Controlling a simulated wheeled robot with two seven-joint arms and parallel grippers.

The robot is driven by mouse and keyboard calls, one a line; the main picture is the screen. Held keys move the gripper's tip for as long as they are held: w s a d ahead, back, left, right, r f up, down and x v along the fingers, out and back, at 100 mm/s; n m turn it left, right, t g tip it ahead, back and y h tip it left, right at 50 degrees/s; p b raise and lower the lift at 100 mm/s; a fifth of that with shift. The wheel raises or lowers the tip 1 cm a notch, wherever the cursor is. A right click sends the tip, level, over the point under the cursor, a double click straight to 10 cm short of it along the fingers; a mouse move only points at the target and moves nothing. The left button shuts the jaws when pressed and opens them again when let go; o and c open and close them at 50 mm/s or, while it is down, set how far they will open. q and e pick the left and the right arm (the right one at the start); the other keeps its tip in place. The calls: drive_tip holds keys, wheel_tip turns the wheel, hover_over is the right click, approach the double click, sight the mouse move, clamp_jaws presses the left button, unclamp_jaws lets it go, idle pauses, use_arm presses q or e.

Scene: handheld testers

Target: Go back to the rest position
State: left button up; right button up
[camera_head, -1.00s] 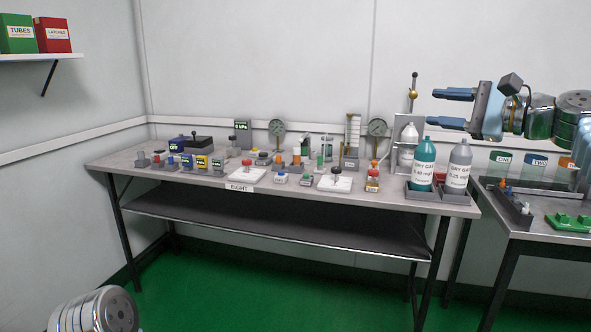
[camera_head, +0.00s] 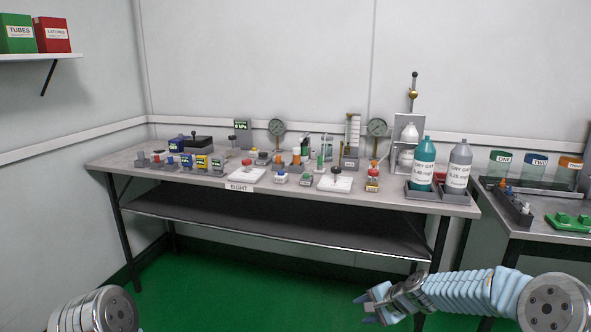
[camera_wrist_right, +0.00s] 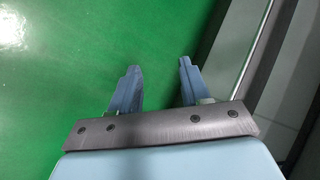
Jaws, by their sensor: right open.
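My right gripper (camera_head: 368,308) is low at the bottom right of the head view, in front of the long table and below its top. In the right wrist view its two blue fingers (camera_wrist_right: 160,80) are apart with nothing between them, over the green floor (camera_wrist_right: 60,60). Of my left arm only a round metal joint (camera_head: 98,312) shows at the bottom left of the head view. The left gripper is not in view.
A long grey table (camera_head: 135,158) carries several testers, gauges and a teal bottle (camera_head: 423,165) beside a grey bottle (camera_head: 459,165). A second table (camera_head: 540,225) with labelled jars stands at the right. The green floor (camera_head: 240,290) in front is clear.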

drive_tip(key=s+a+f+n+g+h, duration=0.1)
drive_tip(key=s+a+f+n+g, duration=0.3)
drive_tip(key=s+f, duration=1.05)
drive_tip(key=s+a+f+n, duration=0.2)
drive_tip(key=s+f+n, duration=0.1)
drive_tip(key=s, duration=0.6)
drive_tip(key=s+a+f+n+g, duration=0.1)
drive_tip(key=s+a+f+n, duration=0.1)
drive_tip(key=s, duration=0.7)
wheel_tip(320, 180, down, 2)
drive_tip(key=shift+s+a+f+n, duration=0.25)
drive_tip(key=shift+s+n, duration=0.15)
drive_tip(key=shift+n, duration=0.1)
